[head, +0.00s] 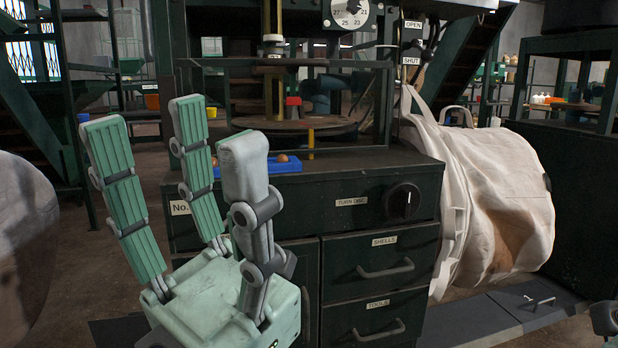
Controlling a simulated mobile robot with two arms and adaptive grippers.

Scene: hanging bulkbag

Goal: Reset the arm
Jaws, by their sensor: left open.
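My left gripper (195,165) stands upright in the left front of the head view, pale green with grey joints. Its fingers point up and are spread apart, with nothing between them. It is in front of the dark green machine cabinet (300,215) and hides part of the cabinet's left side. At the bottom right edge a small dark part (605,318) shows; I cannot tell whether it belongs to my right arm. No right gripper fingers can be made out.
A large off-white bulk bag (500,200) hangs tilted right of the cabinet. A blue tray (277,166) with small brown items lies on the cabinet top. Drawers labelled SHELLS (385,262) and TOOLS (375,317) face me. A dial knob (403,202) sits above them. A staircase stands at left.

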